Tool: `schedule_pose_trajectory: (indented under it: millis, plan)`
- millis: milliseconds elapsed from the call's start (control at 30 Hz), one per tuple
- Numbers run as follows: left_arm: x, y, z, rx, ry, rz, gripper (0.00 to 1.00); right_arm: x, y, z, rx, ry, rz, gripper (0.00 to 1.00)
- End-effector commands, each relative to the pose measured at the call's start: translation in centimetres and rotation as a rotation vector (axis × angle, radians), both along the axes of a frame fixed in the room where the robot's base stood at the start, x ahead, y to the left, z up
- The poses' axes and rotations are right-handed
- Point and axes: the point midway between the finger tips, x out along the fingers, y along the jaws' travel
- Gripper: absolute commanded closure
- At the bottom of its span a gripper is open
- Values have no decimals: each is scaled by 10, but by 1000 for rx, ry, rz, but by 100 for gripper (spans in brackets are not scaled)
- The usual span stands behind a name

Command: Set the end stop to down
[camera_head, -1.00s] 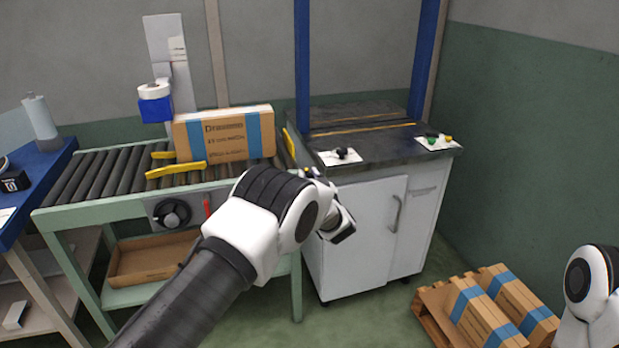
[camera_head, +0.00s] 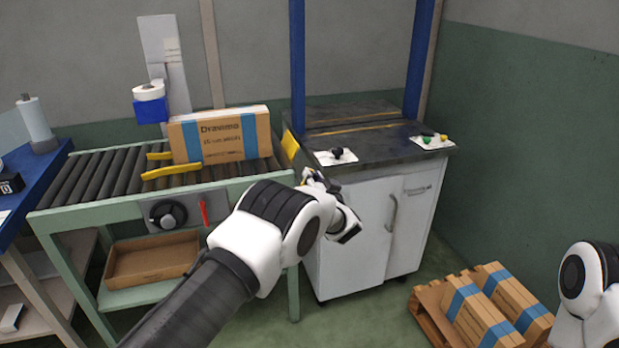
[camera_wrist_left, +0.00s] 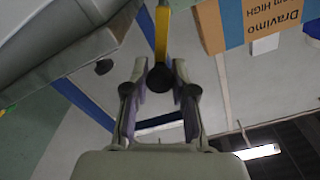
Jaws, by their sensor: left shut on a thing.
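The yellow end stop (camera_head: 289,144) stands up at the right end of the roller conveyor. In the left wrist view its yellow bar (camera_wrist_left: 161,35) runs down to a black round knob (camera_wrist_left: 160,77). My left gripper (camera_head: 309,178) is at that end of the conveyor, below the yellow plate. In the wrist view its two fingers (camera_wrist_left: 159,84) sit on either side of the knob and are shut on it. In the head view the hand hides the knob. My right gripper is out of view; only a part of my right arm shows at the lower right.
A Dravimo carton (camera_head: 220,136) stands on the conveyor rollers (camera_head: 100,178), left of the end stop, beside yellow guides (camera_head: 172,170). A white cabinet (camera_head: 365,225) with a dark top stands close on the right. A pallet (camera_head: 425,310) with cartons is on the floor.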

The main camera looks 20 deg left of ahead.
Motion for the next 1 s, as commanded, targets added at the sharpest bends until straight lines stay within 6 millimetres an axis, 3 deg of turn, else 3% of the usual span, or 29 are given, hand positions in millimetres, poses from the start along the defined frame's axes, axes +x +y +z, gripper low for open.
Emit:
schedule_pose_trajectory:
  millis: [1000]
  plan:
    - [16, -23, -37, 746, 501, -1, 100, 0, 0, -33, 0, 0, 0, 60]
